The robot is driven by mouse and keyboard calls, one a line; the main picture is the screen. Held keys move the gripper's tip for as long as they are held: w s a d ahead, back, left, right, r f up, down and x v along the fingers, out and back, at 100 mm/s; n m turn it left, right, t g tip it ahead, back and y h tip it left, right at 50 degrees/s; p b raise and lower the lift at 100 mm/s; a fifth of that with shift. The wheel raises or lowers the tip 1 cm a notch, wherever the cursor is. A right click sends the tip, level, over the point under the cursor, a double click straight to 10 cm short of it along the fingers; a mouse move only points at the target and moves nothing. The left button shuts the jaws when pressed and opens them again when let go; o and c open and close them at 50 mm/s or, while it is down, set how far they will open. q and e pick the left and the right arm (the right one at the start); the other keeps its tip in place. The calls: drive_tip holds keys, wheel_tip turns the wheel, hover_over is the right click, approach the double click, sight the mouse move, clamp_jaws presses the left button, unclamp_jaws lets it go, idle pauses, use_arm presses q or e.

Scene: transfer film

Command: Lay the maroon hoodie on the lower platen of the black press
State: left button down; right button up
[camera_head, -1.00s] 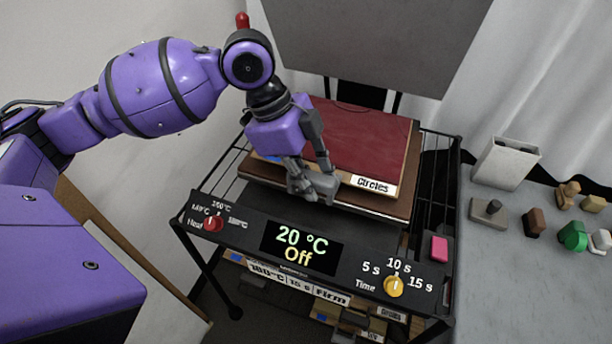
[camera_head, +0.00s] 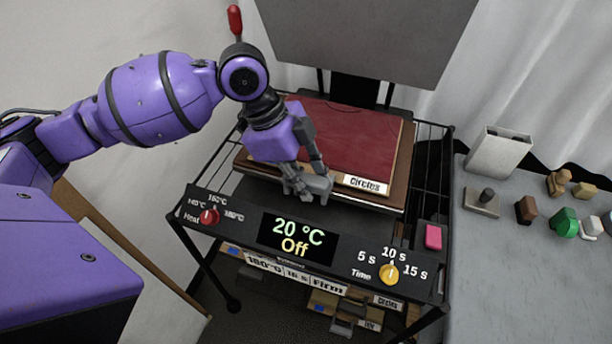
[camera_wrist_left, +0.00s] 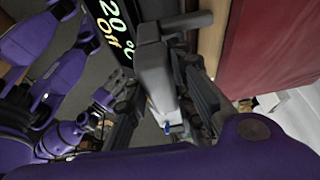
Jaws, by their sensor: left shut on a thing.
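The maroon hoodie (camera_head: 350,135) lies folded flat on a pale board with a "Circles" label on its front edge. The board is over the lower platen (camera_head: 375,203) of the black press; I cannot tell whether it touches it. The hoodie also shows at the right of the left wrist view (camera_wrist_left: 275,50). My left gripper (camera_head: 312,187) is at the board's front edge, left of the label, shut on a grey handle-like piece (camera_wrist_left: 155,75). The fingers partly hide the grip.
The grey upper platen (camera_head: 365,35) is raised behind the hoodie. The front panel (camera_head: 345,248) reads 20 °C and Off. Wire racks flank the platen. At right, a grey table (camera_head: 500,270) holds several small blocks and a white box (camera_head: 497,155).

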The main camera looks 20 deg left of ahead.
use_arm(q)
drive_tip(key=shift+f, duration=0.55)
drive_tip(key=c, duration=1.4)
unclamp_jaws()
drive_tip(key=v, duration=1.2)
